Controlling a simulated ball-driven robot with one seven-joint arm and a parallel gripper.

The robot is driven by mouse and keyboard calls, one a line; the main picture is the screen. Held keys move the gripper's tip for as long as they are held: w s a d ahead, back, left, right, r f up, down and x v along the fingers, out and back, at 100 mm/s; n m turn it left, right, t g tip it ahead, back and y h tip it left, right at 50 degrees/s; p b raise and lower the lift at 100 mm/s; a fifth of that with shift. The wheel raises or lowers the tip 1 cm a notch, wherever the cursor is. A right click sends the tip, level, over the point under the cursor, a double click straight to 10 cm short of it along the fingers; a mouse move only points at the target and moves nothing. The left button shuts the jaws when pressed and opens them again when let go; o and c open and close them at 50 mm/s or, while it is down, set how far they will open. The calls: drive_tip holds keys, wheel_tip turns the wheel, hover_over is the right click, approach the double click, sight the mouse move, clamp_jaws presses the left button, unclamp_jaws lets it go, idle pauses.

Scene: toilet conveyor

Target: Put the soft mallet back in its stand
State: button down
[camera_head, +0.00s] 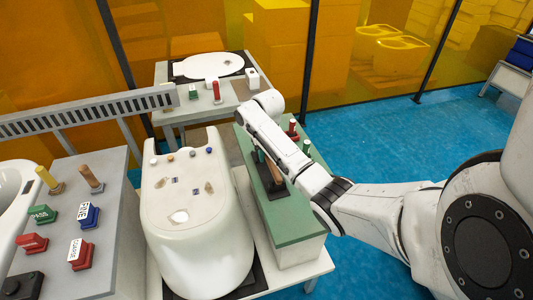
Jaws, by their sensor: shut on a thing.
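My white arm (300,165) reaches from the right over the green-topped bench (300,218). My gripper and its fingertips are hidden behind my forearm, so what it holds does not show. A brown, wood-like handle (273,173) shows just left of the forearm, over a dark base (277,191) on the green top. It may be the mallet at its stand, but the head is not visible and I cannot tell whether it is seated.
A white toilet body (190,238) stands left of the green bench. The grey bench (115,245) at left holds coloured labelled blocks and two upright handles. A rear table (165,73) holds a white lid and a red-handled item (216,91). Red (293,125) and green (307,146) items stand beyond my forearm.

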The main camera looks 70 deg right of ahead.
drive_tip(key=shift+f+b, duration=0.5)
drive_tip(key=shift+f, duration=0.4)
drive_tip(key=c, duration=0.8)
unclamp_jaws()
drive_tip(key=shift+f, duration=0.1)
drive_tip(key=r, duration=1.1)
drive_tip(key=shift+s+a, duration=0.25)
drive_tip(key=shift+a, duration=0.05)
